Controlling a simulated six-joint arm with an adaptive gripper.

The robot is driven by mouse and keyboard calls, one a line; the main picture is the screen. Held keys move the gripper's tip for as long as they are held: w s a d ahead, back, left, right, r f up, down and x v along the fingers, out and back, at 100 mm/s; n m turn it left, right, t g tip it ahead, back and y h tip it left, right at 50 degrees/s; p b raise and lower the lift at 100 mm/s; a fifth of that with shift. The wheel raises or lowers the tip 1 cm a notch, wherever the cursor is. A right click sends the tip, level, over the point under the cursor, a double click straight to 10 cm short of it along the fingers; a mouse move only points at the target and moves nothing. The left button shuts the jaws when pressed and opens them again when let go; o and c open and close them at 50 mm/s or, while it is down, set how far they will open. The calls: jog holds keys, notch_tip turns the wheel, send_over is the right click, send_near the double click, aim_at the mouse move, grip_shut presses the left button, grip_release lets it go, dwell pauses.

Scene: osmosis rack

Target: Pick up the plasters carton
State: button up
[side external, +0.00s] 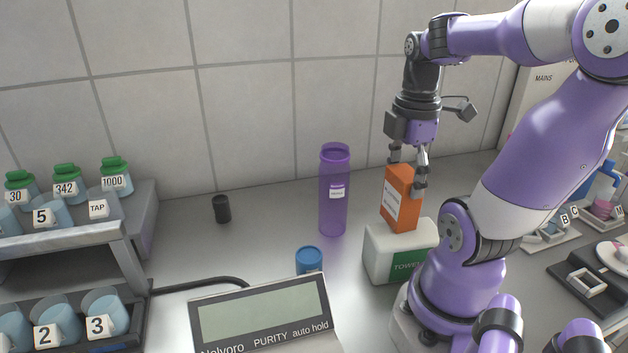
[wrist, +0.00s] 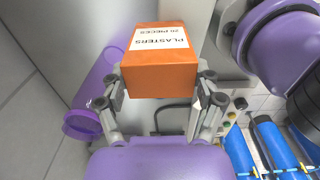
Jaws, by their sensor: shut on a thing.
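The plasters carton (side external: 401,205) is an orange box with a white label, slightly tilted in the side external view. My gripper (side external: 408,176) is above it with its fingers shut on the upper part of the carton. In the wrist view the carton (wrist: 160,72) fills the space between the two fingertips (wrist: 160,90), and its label reads "PLASTERS 20 PIECES". The carton's lower end is at the top of a white box marked "TOWELS" (side external: 383,258). I cannot tell whether the two touch.
A tall purple bottle (side external: 333,200) stands left of the carton. A rack of labelled beakers (side external: 75,240) fills the left side. The tiled wall is behind.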

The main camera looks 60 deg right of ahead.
jog(key=shift+r, duration=0.55)
notch_tip(320, 180, up, 3)
jog(key=shift+f, duration=0.1)
jog(key=w+a+r, duration=0.3)
jog(key=a+r, duration=0.4)
jog(key=a, duration=0.4)
jog(key=m, duration=0.9)
send_over(413, 201)
notch_tip(413, 201, down, 7)
jog(key=shift+r, duration=0.2)
jog(key=shift+f, duration=2)
jog(key=shift+f, duration=0.15)
